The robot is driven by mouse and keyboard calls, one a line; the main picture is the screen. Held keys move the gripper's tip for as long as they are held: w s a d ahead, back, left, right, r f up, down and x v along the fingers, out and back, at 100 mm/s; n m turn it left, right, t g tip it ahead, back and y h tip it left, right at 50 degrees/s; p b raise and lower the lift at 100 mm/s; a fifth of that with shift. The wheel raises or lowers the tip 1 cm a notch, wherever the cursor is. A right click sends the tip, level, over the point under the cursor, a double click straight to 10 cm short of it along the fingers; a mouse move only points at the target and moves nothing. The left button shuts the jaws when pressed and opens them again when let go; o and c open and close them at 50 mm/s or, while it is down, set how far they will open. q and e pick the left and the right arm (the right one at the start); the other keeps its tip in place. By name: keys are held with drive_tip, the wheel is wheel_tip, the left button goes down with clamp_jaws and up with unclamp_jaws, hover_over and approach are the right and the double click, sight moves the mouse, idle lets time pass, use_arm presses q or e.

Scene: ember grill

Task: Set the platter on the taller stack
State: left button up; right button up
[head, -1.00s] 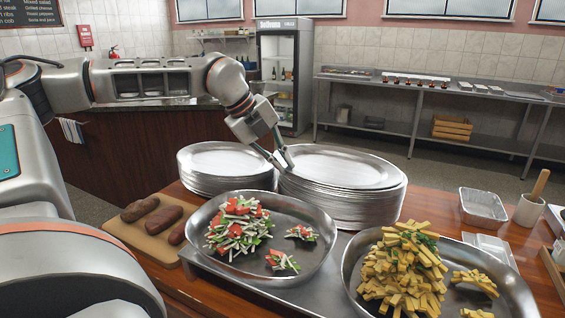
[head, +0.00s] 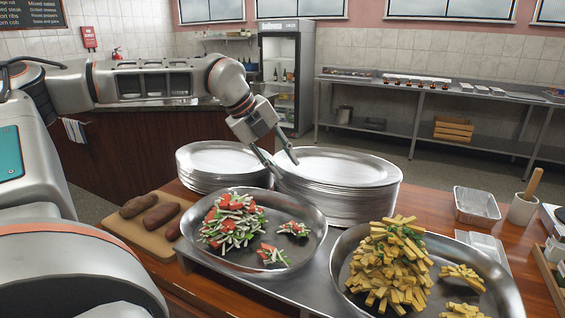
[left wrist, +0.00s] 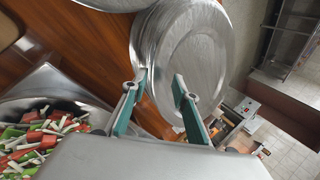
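Two stacks of oval metal platters stand side by side in the head view. The shorter stack (head: 222,184) is at the left and the taller stack (head: 345,208) at the right. The top platter (head: 340,167) of the taller stack lies about level. My left gripper (head: 287,172) is at the taller stack's left rim, fingers spread. In the left wrist view, the open fingers (left wrist: 160,77) are at the near rim of a platter stack (left wrist: 197,50). No platter is lifted with the gripper. Contact with the rim is unclear. My right gripper is not in view.
A salad pan (head: 313,246) stands in front of the stacks, with a fries pan (head: 508,301) to its right. A board with sausages or potatoes (head: 133,232) is at the left. A foil tray (head: 477,206) and a white pot (head: 521,209) stand at the right.

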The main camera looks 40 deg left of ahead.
use_arm(q)
drive_tip(key=v, duration=1.2)
idle(0.7)
